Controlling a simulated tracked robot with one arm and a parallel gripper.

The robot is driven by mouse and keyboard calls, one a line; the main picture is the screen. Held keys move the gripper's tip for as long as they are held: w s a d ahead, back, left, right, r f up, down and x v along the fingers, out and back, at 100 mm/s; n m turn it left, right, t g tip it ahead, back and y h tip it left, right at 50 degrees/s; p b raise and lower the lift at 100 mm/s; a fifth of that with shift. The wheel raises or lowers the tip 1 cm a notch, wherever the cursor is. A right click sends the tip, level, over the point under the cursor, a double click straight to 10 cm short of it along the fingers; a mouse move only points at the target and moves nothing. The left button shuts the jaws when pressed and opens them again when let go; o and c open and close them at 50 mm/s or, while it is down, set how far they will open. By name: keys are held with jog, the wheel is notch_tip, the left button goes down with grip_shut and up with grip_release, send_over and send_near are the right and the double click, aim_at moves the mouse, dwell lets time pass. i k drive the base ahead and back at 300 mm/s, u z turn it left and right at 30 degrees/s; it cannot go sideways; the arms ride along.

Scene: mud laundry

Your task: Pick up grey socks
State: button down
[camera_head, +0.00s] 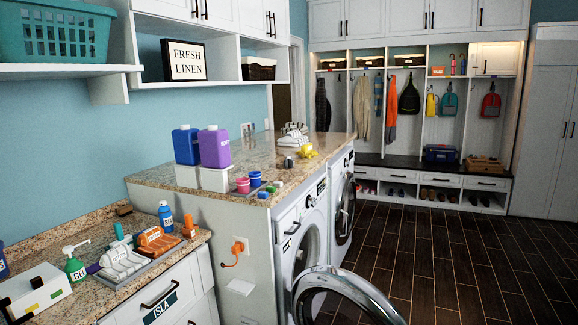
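I cannot make out grey socks for certain. A small dark grey item (288,162) lies on the granite top above the washers, beside a yellow item (307,151); it is too small to tell what it is. A pale grey-white stack (293,136) lies farther back on the same top and may be folded cloth. My gripper is not in view.
Blue (186,146) and purple (214,148) bottles stand on white boxes on the granite top, with small coloured containers nearby. An open washer door (345,297) juts into the room. The dark floor (460,262) on the right is clear.

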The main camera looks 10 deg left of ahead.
aim_at(288, 161)
jog(key=u, duration=0.35)
jog(key=i, duration=0.95)
jog(key=u, duration=0.6)
jog(key=i, duration=1.7)
jog(key=z, duration=0.65)
jog(key=i, duration=1.25)
jog(key=z, duration=0.7)
jog(key=k, duration=0.8)
jog(key=z, duration=0.2)
jog(key=i, duration=0.5)
jog(key=u, duration=0.05)
